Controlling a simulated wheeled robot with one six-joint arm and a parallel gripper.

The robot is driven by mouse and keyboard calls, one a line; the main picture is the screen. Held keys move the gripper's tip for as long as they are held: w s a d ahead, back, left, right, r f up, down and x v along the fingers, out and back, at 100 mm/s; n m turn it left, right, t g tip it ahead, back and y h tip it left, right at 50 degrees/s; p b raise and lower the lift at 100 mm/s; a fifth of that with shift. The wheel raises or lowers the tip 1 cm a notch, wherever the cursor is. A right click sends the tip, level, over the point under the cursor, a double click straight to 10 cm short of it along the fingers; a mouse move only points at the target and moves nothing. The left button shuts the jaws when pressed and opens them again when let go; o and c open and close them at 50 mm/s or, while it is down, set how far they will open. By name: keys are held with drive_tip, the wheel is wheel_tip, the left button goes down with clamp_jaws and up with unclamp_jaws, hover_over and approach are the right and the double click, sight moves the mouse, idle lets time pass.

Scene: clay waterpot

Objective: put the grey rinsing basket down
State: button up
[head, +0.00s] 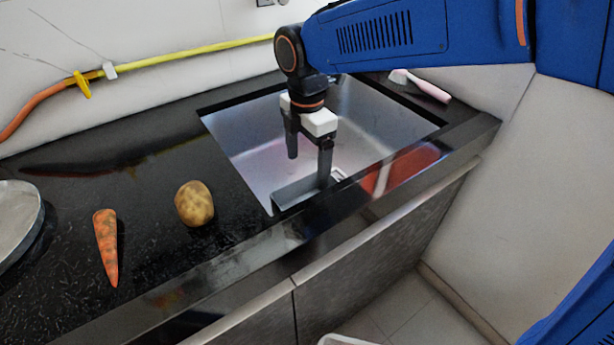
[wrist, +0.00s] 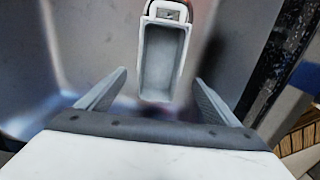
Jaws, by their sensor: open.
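The grey rinsing basket (head: 296,191) is inside the steel sink (head: 250,140), by its front wall near the left corner. In the wrist view the basket (wrist: 161,75) is a narrow open trough, empty, with a pale looped end (wrist: 168,13) at the top. My gripper (head: 308,168) is over the sink with its jaws apart. In the wrist view the fingers of my gripper (wrist: 160,76) stand wide, one on each side of the basket's near end, with gaps and no visible contact. Whether the basket rests on the sink floor or hangs on the wall cannot be told.
A potato (head: 194,204) and a carrot (head: 106,246) lie on the black counter (head: 150,260) left of the sink. A round metal dish (head: 18,220) is at the far left. A red patch (head: 400,170) shows at the sink's front right.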

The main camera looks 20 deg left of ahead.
drive_tip(key=shift+r, duration=1.1)
